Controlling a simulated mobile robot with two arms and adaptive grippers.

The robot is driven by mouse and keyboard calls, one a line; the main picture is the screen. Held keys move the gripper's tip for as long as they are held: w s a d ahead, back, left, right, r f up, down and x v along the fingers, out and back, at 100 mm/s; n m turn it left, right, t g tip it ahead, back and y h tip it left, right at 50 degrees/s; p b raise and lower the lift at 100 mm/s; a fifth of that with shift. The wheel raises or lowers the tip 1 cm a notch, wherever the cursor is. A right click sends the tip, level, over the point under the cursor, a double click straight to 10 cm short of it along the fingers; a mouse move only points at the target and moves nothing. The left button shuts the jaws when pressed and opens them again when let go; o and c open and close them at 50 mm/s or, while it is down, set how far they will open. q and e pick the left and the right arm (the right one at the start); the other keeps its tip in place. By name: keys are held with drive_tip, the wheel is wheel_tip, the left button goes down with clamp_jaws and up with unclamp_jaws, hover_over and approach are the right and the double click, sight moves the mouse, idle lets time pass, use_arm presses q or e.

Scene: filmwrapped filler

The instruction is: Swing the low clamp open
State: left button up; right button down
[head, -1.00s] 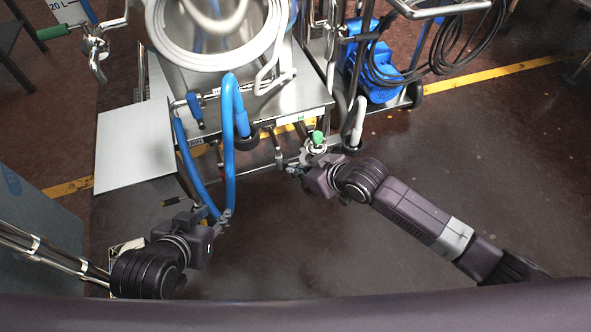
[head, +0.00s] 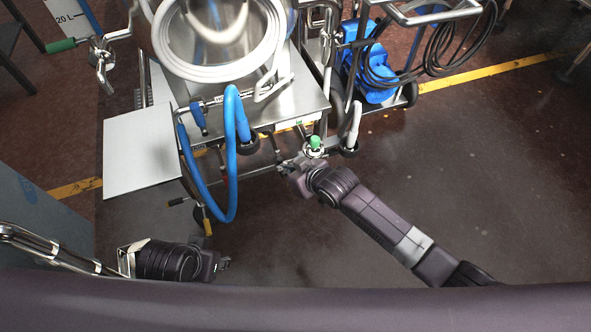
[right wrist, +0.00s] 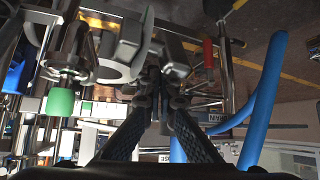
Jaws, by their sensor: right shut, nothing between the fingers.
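A bright green knob (head: 315,142) sits low at the front right corner of the steel machine. Pale metal clamp-like hardware (head: 317,153) shows just under it. My right gripper (head: 287,166) is just left of this hardware. In the right wrist view its fingers are shut with nothing between them. There the green knob (right wrist: 61,102) is at the left, with grey metal clamp parts (right wrist: 125,55) beside and above the fingertips. I cannot tell whether the fingers touch the clamp or how far it is open. My left gripper (head: 223,264) is low, apart from the machine; its finger opening is unclear.
A blue hose (head: 228,190) hangs in a loop left of the clamp. A pale side shelf (head: 140,150) juts out left. A blue wheeled unit (head: 372,75) with black cable stands behind right. Floor at the right is clear.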

idle(0.4)
drive_tip(key=v, duration=1.2)
